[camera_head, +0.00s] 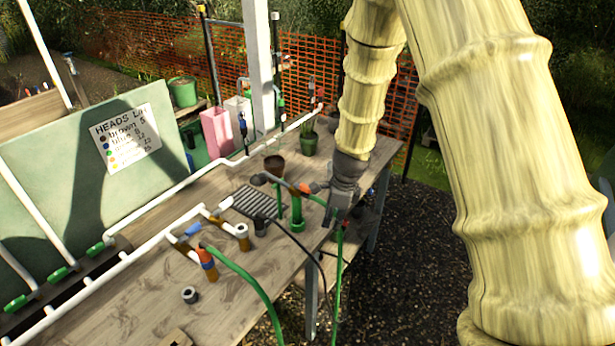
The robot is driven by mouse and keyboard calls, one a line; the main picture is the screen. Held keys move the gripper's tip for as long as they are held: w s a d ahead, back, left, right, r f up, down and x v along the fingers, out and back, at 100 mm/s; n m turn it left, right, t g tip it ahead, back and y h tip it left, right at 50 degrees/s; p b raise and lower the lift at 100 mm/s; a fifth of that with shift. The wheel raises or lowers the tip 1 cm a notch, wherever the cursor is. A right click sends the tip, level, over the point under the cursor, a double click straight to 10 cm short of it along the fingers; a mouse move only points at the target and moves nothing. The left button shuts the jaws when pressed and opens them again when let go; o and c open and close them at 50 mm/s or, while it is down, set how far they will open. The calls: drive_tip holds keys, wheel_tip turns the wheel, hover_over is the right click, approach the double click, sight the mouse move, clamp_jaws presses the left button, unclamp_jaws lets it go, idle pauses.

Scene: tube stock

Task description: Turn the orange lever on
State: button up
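A small orange lever (305,188) sits on a grey and green pipe fitting near the right part of the wooden workbench. A green upright pipe (297,211) stands below it on the bench. My gripper (335,216) is dark grey and points down just right of the lever, near the bench's right edge. I cannot tell whether it touches the lever or the green hose beside it. Its fingers are small and partly merged with the hose, so their opening is unclear.
The workbench (150,290) carries white pipes, a blue-handled valve (193,229), an orange-topped fitting (206,257), a black grate (256,203), a brown pot (274,166) and a potted plant (308,140). A green hose (250,283) and a black cable cross the front. Gravel lies right.

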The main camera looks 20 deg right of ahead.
sight(306, 186)
drive_tip(key=w+a+r+m+t+y+p, duration=0.15)
drive_tip(key=w+r+m, duration=0.45)
drive_tip(key=r, duration=0.8)
drive_tip(key=shift+n+y, duration=0.25)
drive_tip(key=shift+n, duration=0.45)
drive_tip(key=shift+w+a+r+p+x, duration=0.15)
drive_tip(key=shift+p+x, duration=0.45)
drive_tip(key=shift+x, duration=1.2)
drive_tip(key=shift+w+p+x, duration=0.15)
drive_tip(key=shift+p+x, duration=0.4)
drive_tip(key=shift+x, duration=1.25)
drive_tip(key=shift+w+a+r+p+x, duration=0.15)
drive_tip(key=shift+p+x, duration=0.45)
drive_tip(key=shift+x, duration=1.25)
drive_tip(key=shift+c, duration=0.3)
clamp_jaws()
